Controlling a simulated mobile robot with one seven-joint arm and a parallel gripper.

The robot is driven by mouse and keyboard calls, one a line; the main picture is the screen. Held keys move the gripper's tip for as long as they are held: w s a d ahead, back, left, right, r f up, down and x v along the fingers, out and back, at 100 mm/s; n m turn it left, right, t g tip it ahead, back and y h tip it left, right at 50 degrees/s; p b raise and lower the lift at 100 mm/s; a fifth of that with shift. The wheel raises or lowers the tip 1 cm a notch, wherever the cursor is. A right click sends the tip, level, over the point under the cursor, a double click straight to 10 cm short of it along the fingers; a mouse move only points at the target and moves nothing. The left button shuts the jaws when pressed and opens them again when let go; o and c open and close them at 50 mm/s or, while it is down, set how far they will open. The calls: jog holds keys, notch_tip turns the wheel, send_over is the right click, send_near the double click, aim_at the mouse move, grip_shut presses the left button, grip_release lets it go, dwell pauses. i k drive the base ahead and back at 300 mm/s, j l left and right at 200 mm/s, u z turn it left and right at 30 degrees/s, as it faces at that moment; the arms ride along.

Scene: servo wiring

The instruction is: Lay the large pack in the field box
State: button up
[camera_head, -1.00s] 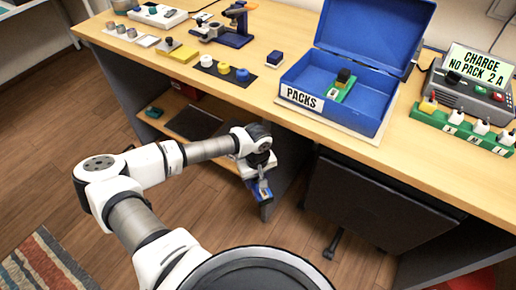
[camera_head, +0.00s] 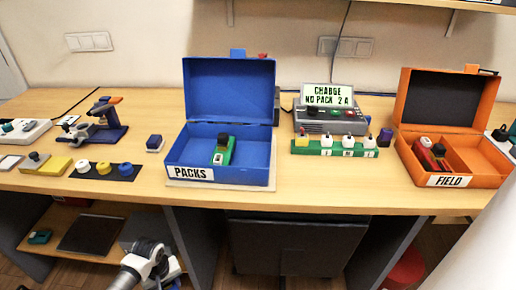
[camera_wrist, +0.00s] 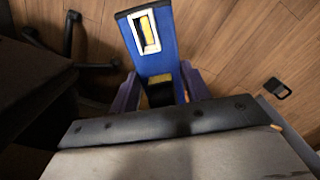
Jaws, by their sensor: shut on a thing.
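The large blue pack (camera_wrist: 153,45) shows in the wrist view with a white-framed yellow mark on its face. My gripper (camera_wrist: 160,88) is shut on it, one finger on each side, above the floor. In the head view my wrist is at the bottom, below the table edge, and the pack cannot be made out there. The orange field box (camera_head: 462,182) stands open at the right of the table, lid up. A red item with dark and white tops (camera_head: 430,154) lies in its left compartment. Its right compartment looks empty.
The open blue PACKS box (camera_head: 222,178) holds a green pack (camera_head: 223,150). A charger (camera_head: 330,120) stands behind a green strip with several plugs (camera_head: 335,147). Small parts lie at the left. A dark panel (camera_head: 295,248) is under the table.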

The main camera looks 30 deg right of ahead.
aim_at(472, 166)
jog(key=k+l+u, duration=0.1)
jog(key=u, duration=0.15)
jog(key=k+l+u, duration=0.1)
jog(key=l+u, duration=0.2)
jog(key=k+l+u, duration=0.4)
jog(key=k+l, duration=1.05)
jog(key=k+l+u, duration=0.1)
jog(key=k+l, duration=0.55)
jog(key=k, duration=0.15)
jog(key=k+l, duration=0.6)
jog(key=k, duration=0.15)
jog(key=u, duration=0.05)
